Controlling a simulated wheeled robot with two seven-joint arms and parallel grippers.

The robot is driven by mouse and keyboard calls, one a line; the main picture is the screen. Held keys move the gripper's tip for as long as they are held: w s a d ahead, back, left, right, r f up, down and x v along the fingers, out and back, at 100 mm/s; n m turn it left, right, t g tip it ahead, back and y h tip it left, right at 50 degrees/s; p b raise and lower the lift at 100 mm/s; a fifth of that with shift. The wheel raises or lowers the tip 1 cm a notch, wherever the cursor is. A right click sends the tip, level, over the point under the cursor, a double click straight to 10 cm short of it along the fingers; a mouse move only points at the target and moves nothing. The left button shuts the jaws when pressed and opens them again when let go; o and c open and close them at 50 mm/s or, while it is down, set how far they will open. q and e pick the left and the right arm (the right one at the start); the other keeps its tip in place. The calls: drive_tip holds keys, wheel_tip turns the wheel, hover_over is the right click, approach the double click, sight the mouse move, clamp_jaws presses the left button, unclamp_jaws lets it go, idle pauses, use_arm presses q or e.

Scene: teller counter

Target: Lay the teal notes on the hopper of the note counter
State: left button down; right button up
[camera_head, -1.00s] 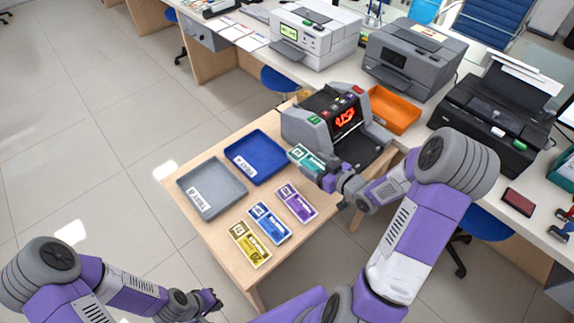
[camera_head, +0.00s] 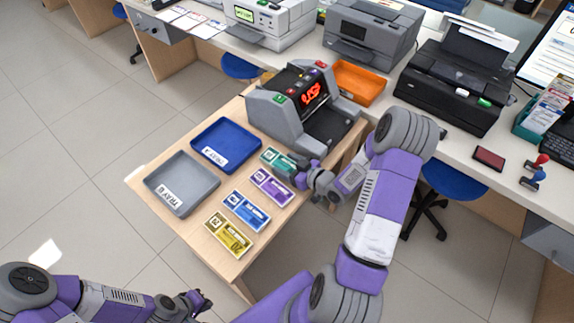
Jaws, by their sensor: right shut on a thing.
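The teal notes (camera_head: 279,160) are a flat banded bundle, held at their right end by my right gripper (camera_head: 299,173). They are in front of the note counter (camera_head: 272,121), beside the purple notes (camera_head: 271,187) and apart from the counter. I cannot tell whether they touch the table. The counter is grey, with a lit red display and a dark bay (camera_head: 330,127) at its right; nothing shows lying in the bay. My gripper hides the right end of the teal notes. My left gripper (camera_head: 203,301) is open and empty at the bottom, away from the table.
Blue notes (camera_head: 246,211) and yellow notes (camera_head: 228,234) lie on the wooden table (camera_head: 213,267). A blue tray (camera_head: 226,145) and a grey tray (camera_head: 181,183) stand at its left. An orange tray (camera_head: 359,84) is behind the counter. Printers line the back desk.

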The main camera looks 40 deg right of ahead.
drive_tip(key=shift+f, duration=0.15)
drive_tip(key=o, duration=0.8)
